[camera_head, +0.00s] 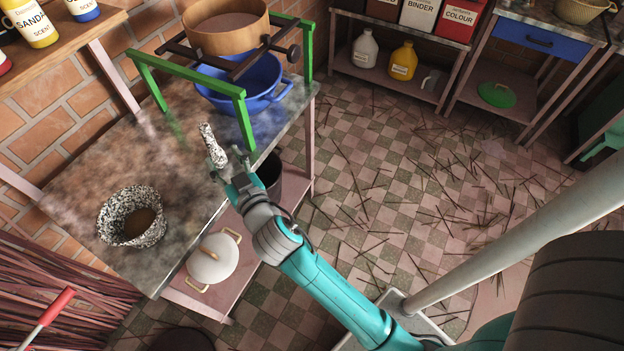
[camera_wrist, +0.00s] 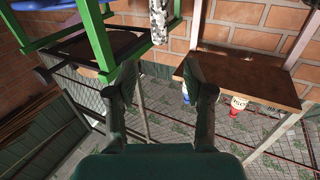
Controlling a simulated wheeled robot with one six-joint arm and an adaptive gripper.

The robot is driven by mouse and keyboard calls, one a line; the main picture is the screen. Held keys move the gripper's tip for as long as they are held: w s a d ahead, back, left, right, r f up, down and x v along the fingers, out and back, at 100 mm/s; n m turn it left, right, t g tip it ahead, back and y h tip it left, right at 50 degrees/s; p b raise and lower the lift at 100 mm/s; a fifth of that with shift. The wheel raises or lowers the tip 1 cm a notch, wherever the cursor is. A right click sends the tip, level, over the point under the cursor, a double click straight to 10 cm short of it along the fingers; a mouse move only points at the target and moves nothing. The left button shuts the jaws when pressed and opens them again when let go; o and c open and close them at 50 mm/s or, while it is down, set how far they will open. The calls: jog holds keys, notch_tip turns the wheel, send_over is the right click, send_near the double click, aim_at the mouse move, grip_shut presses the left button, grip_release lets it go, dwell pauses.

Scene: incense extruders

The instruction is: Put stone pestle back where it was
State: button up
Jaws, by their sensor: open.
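The stone pestle (camera_head: 212,145), speckled black and white, stands roughly upright, tilted slightly, over the stained worktable (camera_head: 85,195). The pestle also shows at the top edge of the wrist view (camera_wrist: 158,18), cut off there. My gripper (camera_head: 228,164) is at the pestle's lower end, its fingers apart; the wrist view shows the gripper (camera_wrist: 160,78) open with nothing between its fingers. I cannot tell whether a finger touches the pestle. The matching speckled mortar (camera_head: 112,222) stands on the table to the left, with brown matter inside.
A green stand (camera_head: 242,120) holding a wooden sieve (camera_head: 228,38) over a blue basin (camera_head: 262,85) is close behind my gripper. A white lidded pot (camera_head: 214,262) and a dark pot (camera_head: 270,170) are on the lower shelf. Sticks litter the tiled floor.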

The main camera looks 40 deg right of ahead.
jog(key=s+f+n+g+y, duration=0.1)
jog(key=s+f, duration=0.4)
jog(key=s, duration=0.6)
jog(key=s+f+n+g+y, duration=0.15)
jog(key=s+f, duration=0.35)
jog(key=s, duration=0.7)
jog(key=d+v, duration=0.2)
jog(key=v, duration=1.7)
jog(key=shift+s+m, duration=0.2)
jog(key=shift+m, duration=0.25)
jog(key=shift+g, duration=0.25)
